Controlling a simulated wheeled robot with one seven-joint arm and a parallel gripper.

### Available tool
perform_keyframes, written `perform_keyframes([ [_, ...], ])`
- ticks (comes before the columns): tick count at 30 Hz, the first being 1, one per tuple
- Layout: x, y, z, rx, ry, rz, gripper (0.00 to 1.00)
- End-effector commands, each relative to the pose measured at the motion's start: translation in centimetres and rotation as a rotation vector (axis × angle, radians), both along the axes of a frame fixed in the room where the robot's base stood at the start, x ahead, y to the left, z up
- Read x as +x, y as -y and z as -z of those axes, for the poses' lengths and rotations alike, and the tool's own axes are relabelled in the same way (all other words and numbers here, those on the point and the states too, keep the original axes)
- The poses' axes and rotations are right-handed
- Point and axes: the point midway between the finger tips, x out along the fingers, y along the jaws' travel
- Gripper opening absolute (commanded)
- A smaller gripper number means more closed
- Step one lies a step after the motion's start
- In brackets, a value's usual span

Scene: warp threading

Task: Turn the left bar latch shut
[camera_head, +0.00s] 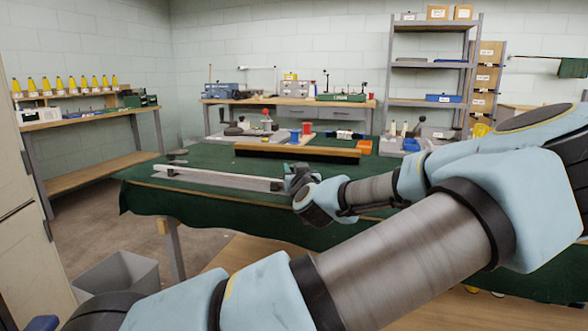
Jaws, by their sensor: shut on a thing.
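A long pale bar (222,179) lies on the green-covered table, running from the left to my gripper. A small dark fitting (277,186) shows at its right end. My gripper (290,175) is at this right end, shut on the latch there. The fingers and wrist hide most of the latch, so its turn angle cannot be told. Another dark fitting (178,154) stands near the bar's far left end, away from my gripper.
The green-covered table (215,219) has a brown-edged long block (298,151) behind the bar. Behind that are small tools and a red cup (308,128). A grey bin (118,277) stands on the floor at left. My arm covers the right foreground.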

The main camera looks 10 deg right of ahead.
Motion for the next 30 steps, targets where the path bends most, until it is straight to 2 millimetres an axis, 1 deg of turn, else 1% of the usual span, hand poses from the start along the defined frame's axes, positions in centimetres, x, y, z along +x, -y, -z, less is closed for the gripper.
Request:
perform_keyframes([
  [2, 0.03, -0.33, -0.07, -0.006, -0.004, 0.042, 0.0],
  [11, 0.13, -0.57, -0.06, -0.008, -0.001, 0.302, 0.0],
  [30, 0.27, -0.51, -0.13, -0.002, 0.008, 0.904, 0.0],
])
